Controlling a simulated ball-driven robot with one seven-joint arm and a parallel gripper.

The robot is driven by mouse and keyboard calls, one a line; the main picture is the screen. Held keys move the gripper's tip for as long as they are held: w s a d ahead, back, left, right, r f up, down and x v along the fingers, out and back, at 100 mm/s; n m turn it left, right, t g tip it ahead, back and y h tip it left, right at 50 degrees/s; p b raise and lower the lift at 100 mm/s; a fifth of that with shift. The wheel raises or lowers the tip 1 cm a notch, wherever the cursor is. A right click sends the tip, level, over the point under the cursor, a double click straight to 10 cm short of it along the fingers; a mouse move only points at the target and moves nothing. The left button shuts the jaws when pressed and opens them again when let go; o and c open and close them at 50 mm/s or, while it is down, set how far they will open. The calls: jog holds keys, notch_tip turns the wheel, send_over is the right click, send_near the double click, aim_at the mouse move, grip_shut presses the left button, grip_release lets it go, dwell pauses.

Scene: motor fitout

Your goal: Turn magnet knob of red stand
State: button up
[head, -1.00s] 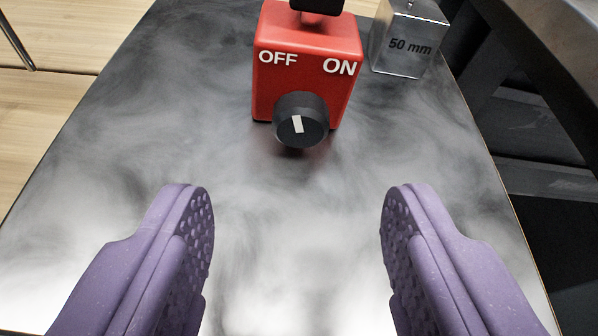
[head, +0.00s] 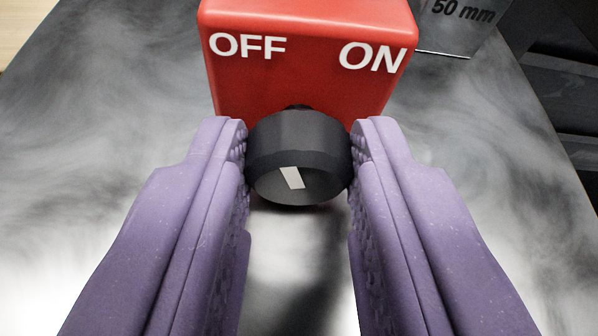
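The red stand (head: 300,75) fills the top middle of the head view, its front face marked OFF at left and ON at right. Its black magnet knob (head: 300,150) sticks out of the front. The white mark on the knob leans slightly, its upper end toward the OFF side. The purple fingers of my gripper (head: 300,165) stand on both sides of the knob. Their padded inner faces press against its left and right sides, so the gripper is shut on it.
A metal block marked 50 mm (head: 455,25) stands just behind and right of the stand. The grey smoky metal plate (head: 105,130) under the stand is clear at left and in front. A dark structure lies beyond its right edge.

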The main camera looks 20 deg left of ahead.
jog(key=shift+c, duration=1.3)
jog(key=p, duration=0.3)
jog(key=shift+r+m, duration=0.35)
jog(key=shift+m, duration=0.05)
jog(key=m+y+p, duration=0.1)
jog(key=p, duration=0.1)
jog(key=shift+d+g+p, duration=0.1)
jog(key=shift+g+p, duration=0.2)
jog(key=shift+p, duration=0.1)
jog(key=shift+f+p, duration=0.25)
jog(key=shift+p, duration=0.1)
jog(key=shift+f, duration=0.1)
jog(key=o, duration=1.1)
jog(key=shift+c, duration=0.2)
